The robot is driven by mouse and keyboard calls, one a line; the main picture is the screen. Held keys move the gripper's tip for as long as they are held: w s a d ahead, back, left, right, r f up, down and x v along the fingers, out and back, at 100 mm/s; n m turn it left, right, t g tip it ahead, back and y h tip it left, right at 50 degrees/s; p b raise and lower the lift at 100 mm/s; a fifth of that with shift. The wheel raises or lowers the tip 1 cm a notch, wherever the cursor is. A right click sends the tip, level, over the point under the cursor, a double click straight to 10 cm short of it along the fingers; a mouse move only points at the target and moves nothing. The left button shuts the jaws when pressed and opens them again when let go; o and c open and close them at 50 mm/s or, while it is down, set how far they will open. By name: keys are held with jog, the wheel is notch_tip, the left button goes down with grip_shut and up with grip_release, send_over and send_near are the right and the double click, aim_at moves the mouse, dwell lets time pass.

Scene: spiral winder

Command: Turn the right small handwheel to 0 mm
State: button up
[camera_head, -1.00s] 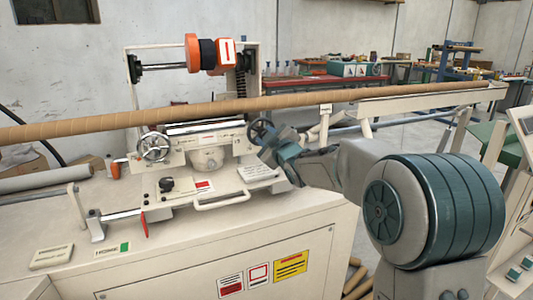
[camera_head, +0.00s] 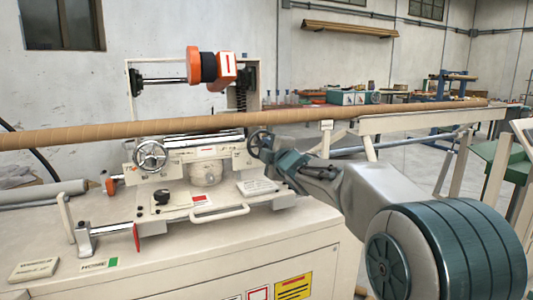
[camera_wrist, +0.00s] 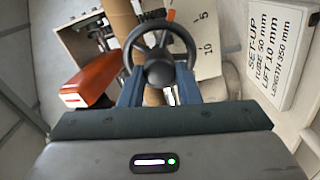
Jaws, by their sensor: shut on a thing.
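The right small handwheel (camera_head: 254,143) is a dark wheel at the right end of the machine's cross slide. In the wrist view the handwheel (camera_wrist: 160,68) faces me, with its round hub in the middle and a spoked rim. My gripper (camera_head: 277,157) is at the handwheel from the right. In the wrist view the blue fingers of my gripper (camera_wrist: 159,88) stand on either side of its hub and are shut on the wheel. I cannot make out a pointer reading.
A second, silver handwheel (camera_head: 151,155) sits at the left of the slide. A long brown tube (camera_head: 200,126) runs across above the handwheels. An orange part (camera_wrist: 91,79) is left of the wheel.

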dwell(0.3)
jog(key=o, duration=1)
jog(key=shift+a, duration=0.1)
jog(key=shift+c, duration=0.2)
jog(key=shift+s, duration=0.15)
jog(key=p+v, duration=0.1)
jog(key=v, duration=1.2)
jog(key=shift+s, duration=0.25)
